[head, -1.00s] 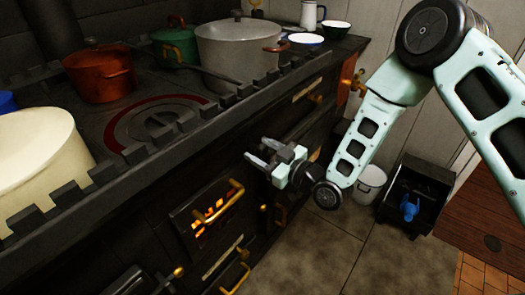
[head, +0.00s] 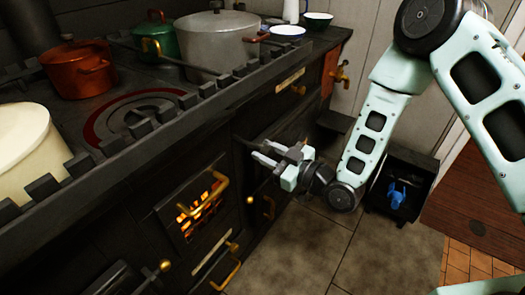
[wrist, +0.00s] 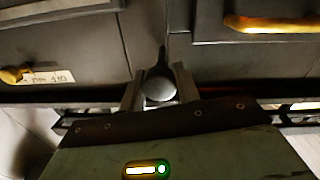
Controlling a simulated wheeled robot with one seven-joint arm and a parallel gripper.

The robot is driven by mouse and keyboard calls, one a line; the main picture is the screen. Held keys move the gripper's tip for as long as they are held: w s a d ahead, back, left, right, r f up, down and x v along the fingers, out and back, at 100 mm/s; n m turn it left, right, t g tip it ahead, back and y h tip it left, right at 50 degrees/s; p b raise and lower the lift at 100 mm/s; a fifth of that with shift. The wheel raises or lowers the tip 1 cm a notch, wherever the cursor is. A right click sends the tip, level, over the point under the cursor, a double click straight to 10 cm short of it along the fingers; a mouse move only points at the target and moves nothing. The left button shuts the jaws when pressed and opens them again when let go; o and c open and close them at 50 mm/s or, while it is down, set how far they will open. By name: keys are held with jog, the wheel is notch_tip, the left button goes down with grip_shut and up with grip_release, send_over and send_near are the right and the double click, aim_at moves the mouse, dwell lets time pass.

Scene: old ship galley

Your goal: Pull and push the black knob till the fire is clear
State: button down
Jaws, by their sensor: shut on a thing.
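The black knob (wrist: 160,86) is a round, dark, shiny ball on a thin stem. In the wrist view it sits between the two fingers of my gripper (wrist: 159,92), which is shut on it. In the head view my gripper (head: 268,157) is at the stove front, right of the fire door; the knob cannot be made out there. The fire (head: 198,207) glows orange behind the dark bars of the fire door (head: 169,212), which has a brass handle (head: 208,197). Its bars and handle partly cover the glow.
The black stove carries an orange pot (head: 80,68), a green pot (head: 160,40), a grey pot (head: 217,45) and a cream pot (head: 28,150) behind a notched rail. A dark bin with a blue thing (head: 397,194) stands right of my arm. The floor (head: 300,250) before the stove is clear.

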jog(key=c, duration=1)
grip_release()
jog(key=shift+p+v, duration=1.3)
jog(key=shift+v, duration=7.4)
